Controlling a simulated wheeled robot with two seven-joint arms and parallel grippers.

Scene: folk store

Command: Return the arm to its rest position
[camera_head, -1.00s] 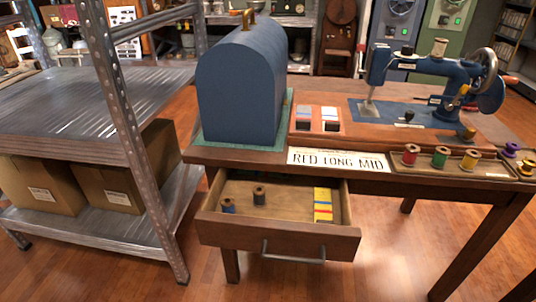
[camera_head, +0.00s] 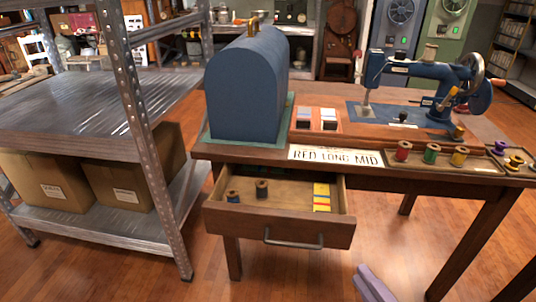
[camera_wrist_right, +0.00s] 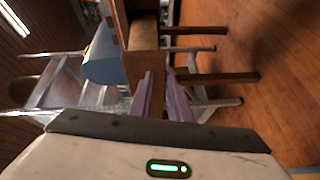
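My right gripper (camera_head: 372,284) shows at the bottom edge of the head view as a pale purple finger tip, over the floor in front of the table and right of the open drawer. In the right wrist view both purple fingers (camera_wrist_right: 161,95) are in sight with a gap between them and nothing held. The gripper is open and apart from the table and drawer. The rest of my right arm is out of the head view. My left gripper is not in view.
The wooden table (camera_head: 395,172) has a drawer (camera_head: 290,228) pulled out, with spools inside. On top are a blue domed case (camera_head: 243,95), a sewing machine (camera_head: 425,68) and a spool tray (camera_head: 475,168). A metal shelf (camera_head: 150,150) stands left. The floor in front is clear.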

